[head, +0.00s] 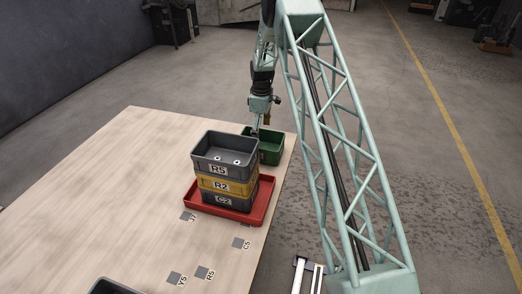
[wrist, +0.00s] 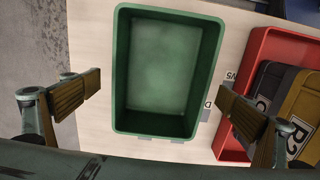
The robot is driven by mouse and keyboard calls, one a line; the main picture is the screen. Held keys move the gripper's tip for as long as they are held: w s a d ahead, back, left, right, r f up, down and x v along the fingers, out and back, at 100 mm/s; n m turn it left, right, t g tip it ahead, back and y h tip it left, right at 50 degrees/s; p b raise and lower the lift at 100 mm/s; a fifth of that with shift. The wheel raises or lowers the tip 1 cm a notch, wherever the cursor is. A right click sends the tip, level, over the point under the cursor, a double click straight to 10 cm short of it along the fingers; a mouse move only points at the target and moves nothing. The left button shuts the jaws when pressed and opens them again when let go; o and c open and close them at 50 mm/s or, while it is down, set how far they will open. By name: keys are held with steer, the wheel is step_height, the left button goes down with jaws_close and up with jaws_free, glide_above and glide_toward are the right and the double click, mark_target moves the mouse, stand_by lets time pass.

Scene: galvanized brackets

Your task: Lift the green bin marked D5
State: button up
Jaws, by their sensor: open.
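The green bin (wrist: 168,70) fills the middle of the wrist view, upright and empty, seen from above. A table label beside its right side shows a partly hidden D; no marking on the bin itself is readable. In the head view the green bin (head: 270,150) stands near the table's far right corner, partly hidden behind the stacked bins. My gripper (wrist: 162,97) is open, with one finger on each side of the green bin and gaps to both sides. In the head view my gripper (head: 256,128) is at the bin's left part, its tips hard to see.
Next to the green bin, a red tray (head: 224,208) holds a stack: grey bin R5 (head: 220,168), yellow bin R2 (head: 222,186) and dark bin C2 (head: 218,199). The right finger is close to the red tray (wrist: 243,85). The table's left part (head: 110,190) is clear.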

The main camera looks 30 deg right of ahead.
steer(key=shift+f, duration=0.4)
steer(key=shift+f, duration=0.1)
steer(key=shift+a+f+b, duration=0.1)
steer(key=shift+f+b, duration=0.3)
steer(key=shift+f, duration=2.1)
steer(key=shift+c, duration=0.9)
steer(key=c, duration=0.6)
steer(key=shift+r+p, duration=0.55)
steer(key=shift+r, duration=4.5)
